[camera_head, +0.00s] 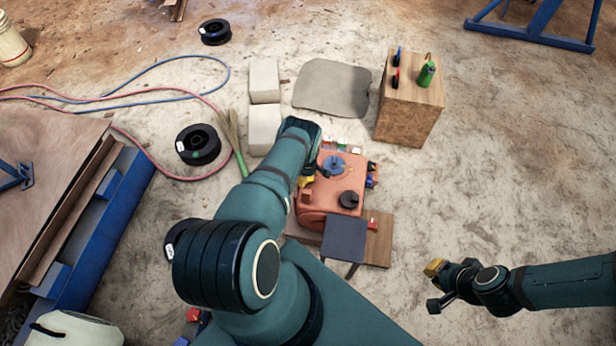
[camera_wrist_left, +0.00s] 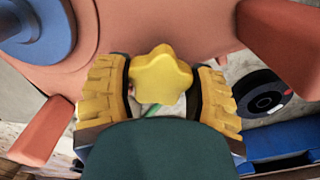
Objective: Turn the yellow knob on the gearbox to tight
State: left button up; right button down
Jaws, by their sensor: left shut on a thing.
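The orange gearbox (camera_head: 318,207) stands on a wooden board, with a blue round part and a black knob on its top. In the left wrist view the yellow star-shaped knob (camera_wrist_left: 160,75) sits on the gearbox side (camera_wrist_left: 205,25). My left gripper (camera_wrist_left: 160,95) has its two yellow ridged fingers on either side of the knob and is shut on it. In the head view my left gripper (camera_head: 306,181) is at the gearbox's left side, and my arm hides most of that side and the knob. My right gripper (camera_head: 433,286) is open and empty, away to the right.
A wooden box (camera_head: 405,122) with a green bottle (camera_head: 427,73) stands behind right. Pale blocks (camera_head: 264,80) and a grey mat (camera_head: 332,88) lie behind the gearbox. A black spool (camera_head: 198,145) and hoses lie left. The floor right of the gearbox is clear.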

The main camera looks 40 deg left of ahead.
pick_arm(q)
jog(key=m, duration=1.4)
jog(key=shift+a, duration=0.1)
dwell(0.3)
jog(key=o, duration=1.2)
jog(key=shift+r, duration=0.1)
notch_tip(320, 180, up, 12)
